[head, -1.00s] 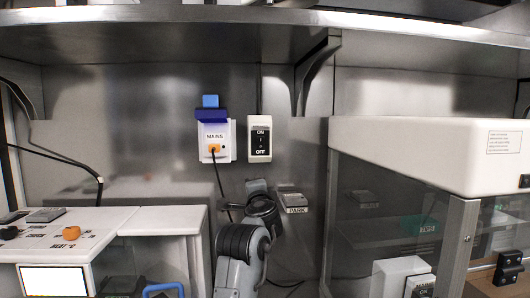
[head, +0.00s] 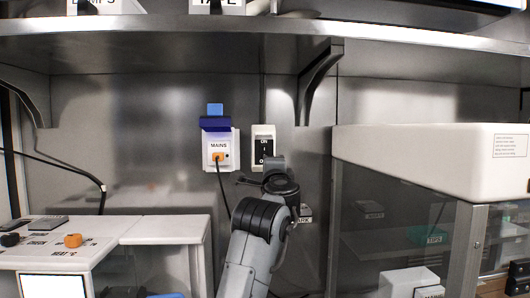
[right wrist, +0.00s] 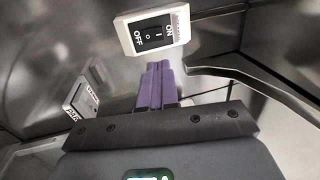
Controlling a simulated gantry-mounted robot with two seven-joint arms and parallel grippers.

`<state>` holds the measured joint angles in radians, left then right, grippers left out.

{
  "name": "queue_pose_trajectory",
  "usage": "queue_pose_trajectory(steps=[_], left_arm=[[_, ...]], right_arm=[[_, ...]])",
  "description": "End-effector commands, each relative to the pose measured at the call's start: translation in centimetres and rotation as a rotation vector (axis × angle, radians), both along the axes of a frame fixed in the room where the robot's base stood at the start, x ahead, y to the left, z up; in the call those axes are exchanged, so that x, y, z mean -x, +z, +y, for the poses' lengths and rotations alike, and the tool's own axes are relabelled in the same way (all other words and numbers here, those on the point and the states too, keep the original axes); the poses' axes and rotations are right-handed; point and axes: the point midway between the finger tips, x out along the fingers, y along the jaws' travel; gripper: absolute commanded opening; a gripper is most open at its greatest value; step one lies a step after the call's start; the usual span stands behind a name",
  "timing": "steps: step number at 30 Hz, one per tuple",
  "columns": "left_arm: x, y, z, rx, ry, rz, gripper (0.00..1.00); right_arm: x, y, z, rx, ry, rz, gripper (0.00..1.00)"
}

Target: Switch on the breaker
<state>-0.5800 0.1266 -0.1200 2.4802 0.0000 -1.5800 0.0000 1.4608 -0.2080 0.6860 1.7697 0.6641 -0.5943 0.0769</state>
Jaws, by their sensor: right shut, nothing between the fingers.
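The breaker (head: 264,134) is a white wall box with a black rocker marked ON at the top and OFF at the bottom. My right arm hides its lower part in the head view. In the right wrist view the breaker (right wrist: 178,18) shows whole, with ON at its right and OFF at its left. I cannot tell which way the rocker is tipped. My right gripper (right wrist: 160,66) has purple fingers, shut and empty. Their tips point at the breaker, just below it in that view; I cannot tell whether they touch. My left gripper is not in view.
Left of the breaker is a MAINS socket (head: 218,160) with an orange plug and a hanging cord. A metal shelf (head: 230,33) and its bracket (head: 318,78) are above. A white-topped glass cabinet (head: 420,155) stands right, a white instrument (head: 150,230) left.

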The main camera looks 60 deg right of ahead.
Motion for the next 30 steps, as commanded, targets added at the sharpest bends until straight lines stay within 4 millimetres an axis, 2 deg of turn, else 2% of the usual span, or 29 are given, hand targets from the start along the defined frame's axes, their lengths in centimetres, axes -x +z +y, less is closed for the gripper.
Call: queue_pose_trajectory(steps=[5,19,24,30], left_arm=[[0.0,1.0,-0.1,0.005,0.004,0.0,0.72],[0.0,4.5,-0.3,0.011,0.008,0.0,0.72],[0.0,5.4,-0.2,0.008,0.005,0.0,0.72],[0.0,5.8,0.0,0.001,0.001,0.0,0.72]], right_arm=[[-1.2,0.6,-1.7,-0.001,-0.001,0.002,0.0],[-6.3,2.4,-8.0,-0.001,0.0,0.002,0.0],[-7.5,2.6,-9.5,-0.001,0.0,0.001,0.0],[-8.2,2.6,-10.2,-0.001,-0.001,-0.001,0.0]])
